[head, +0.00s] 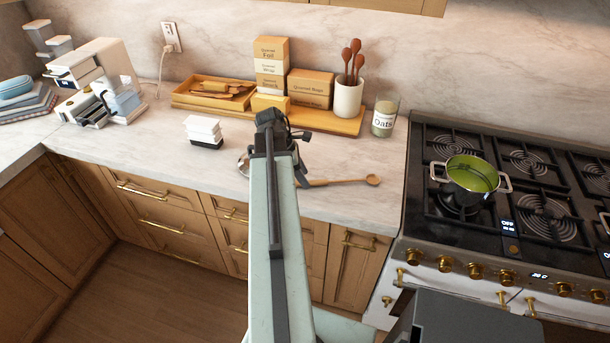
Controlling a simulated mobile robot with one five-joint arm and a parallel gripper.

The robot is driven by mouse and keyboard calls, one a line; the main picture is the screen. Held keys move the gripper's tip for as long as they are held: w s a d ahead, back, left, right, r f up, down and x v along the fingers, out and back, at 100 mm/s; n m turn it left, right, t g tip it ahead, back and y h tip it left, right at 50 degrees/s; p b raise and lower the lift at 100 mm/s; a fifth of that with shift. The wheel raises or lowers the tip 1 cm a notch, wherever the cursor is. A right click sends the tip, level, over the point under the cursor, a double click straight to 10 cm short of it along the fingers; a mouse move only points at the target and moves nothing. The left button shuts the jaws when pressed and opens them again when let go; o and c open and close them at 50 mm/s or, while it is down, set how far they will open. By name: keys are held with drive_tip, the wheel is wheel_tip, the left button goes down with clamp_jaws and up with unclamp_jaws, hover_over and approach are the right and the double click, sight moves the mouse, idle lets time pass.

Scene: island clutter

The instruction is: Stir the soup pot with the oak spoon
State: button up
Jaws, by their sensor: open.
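The oak spoon (345,182) lies flat on the marble counter, its bowl end to the right. The left part of its handle is hidden behind my arm. The soup pot (471,174) is a metal pot with two handles and green soup in it; it stands on a front left burner of the stove. My gripper (271,118) is at the far end of my arm, over the counter and to the left of the spoon's visible part. Its jaws are open, small in the picture and partly hidden, and no object shows in them.
The stove (430,207) adjoins the counter (345,208) on the right. At the back stand a wooden tray (345,124) with boxes, a white crock (348,98) of spoons and an oats jar (384,119). White containers (203,131) sit left of my gripper. Counter around the spoon's bowl is clear.

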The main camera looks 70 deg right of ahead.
drive_tip(key=shift+p+v, duration=1.6)
drive_tip(key=shift+v, duration=0.4)
drive_tip(key=w+a+f+n+t+h, duration=0.1)
drive_tip(key=w+a+n, duration=0.2)
drive_tip(key=w+a, duration=0.85)
drive_tip(key=w+a+n+t, duration=0.1)
drive_tip(key=w+a+n, duration=0.2)
drive_tip(key=w+a, duration=0.85)
drive_tip(key=w+a+m+y, duration=0.1)
drive_tip(key=w+a+m, duration=0.2)
drive_tip(key=a, duration=0.8)
drive_tip(key=w+a+f+m+t+y+b, duration=0.1)
drive_tip(key=w+a+m, duration=0.2)
drive_tip(key=a, duration=0.8)
drive_tip(key=w+a+f+m+t+y, duration=0.1)
drive_tip(key=w+a+m, duration=0.2)
drive_tip(key=a, duration=0.8)
drive_tip(key=shift+w+m, duration=0.25)
drive_tip(key=shift+m, duration=0.85)
